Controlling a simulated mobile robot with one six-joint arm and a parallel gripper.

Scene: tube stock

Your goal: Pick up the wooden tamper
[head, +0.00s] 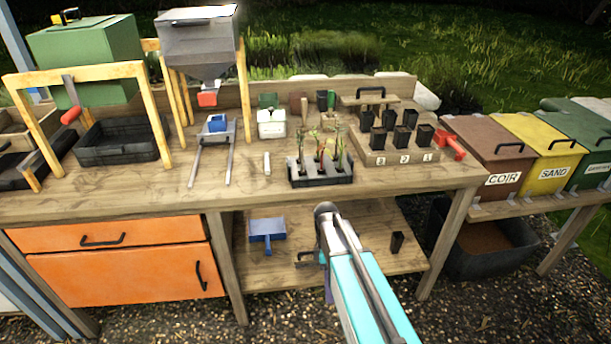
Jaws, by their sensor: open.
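A wooden board with a black arched handle (371,98) stands at the back of the bench, behind several small black pots. A small upright brown wooden piece (304,110) stands to its left, between a green item and dark pots. I cannot tell for sure which of these two is the tamper. My gripper (307,257) shows small and dark beside my arm, in front of the bench at about the lower shelf's height. It appears open and empty, well below and in front of both wooden things. My arm partly hides it.
A black tray of seedlings (322,181) stands at the bench's front edge. Black pots fill a numbered wooden stand (400,157), with a red-handled tool (451,146) beside it. A grey hopper (200,45) stands left. The lower shelf holds a blue scoop (267,236). Lidded bins stand right.

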